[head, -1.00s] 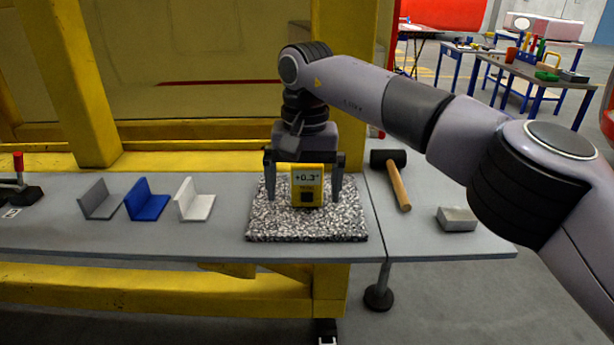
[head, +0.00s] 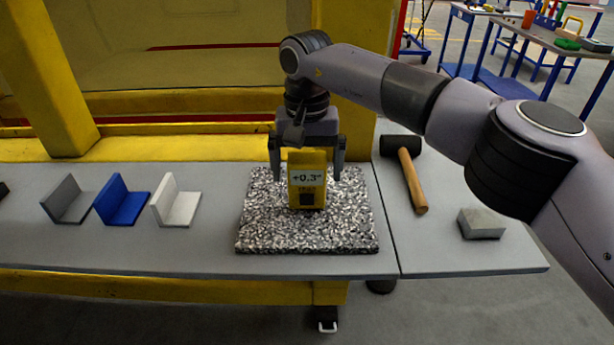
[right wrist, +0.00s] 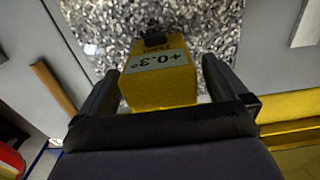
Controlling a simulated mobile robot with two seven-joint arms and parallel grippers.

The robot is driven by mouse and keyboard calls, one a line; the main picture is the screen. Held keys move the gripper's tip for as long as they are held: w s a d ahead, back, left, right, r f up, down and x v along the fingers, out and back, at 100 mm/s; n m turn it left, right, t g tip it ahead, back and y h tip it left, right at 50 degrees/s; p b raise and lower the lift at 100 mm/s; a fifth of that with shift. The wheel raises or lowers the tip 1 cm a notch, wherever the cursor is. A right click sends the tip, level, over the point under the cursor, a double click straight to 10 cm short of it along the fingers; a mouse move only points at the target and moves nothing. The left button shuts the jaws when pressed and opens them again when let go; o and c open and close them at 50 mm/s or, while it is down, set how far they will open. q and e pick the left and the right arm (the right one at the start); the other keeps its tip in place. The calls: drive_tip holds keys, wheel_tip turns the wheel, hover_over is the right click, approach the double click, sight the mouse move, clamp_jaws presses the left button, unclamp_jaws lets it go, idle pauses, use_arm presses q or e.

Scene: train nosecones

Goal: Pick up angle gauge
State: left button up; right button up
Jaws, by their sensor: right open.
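The yellow angle gauge (head: 307,190) stands upright on a speckled grey mat (head: 262,228), its display reading +0.3°. It also shows in the right wrist view (right wrist: 158,85). My right gripper (head: 306,176) is open, with its fingers on either side of the gauge's upper part. In the right wrist view the right gripper (right wrist: 160,82) has visible gaps beside the gauge, so the fingers do not grip it. My left gripper is not in view.
Grey, blue (head: 122,203) and white (head: 176,203) angle brackets stand left of the mat. A mallet (head: 408,175) with a wooden handle and a grey block (head: 481,223) lie to the right. Yellow framework (head: 45,80) rises behind the table.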

drive_tip(key=shift+w+f, duration=0.1)
drive_tip(key=shift+f, duration=1.25)
drive_tip(key=c, duration=1.2)
drive_tip(key=shift+r, duration=0.1)
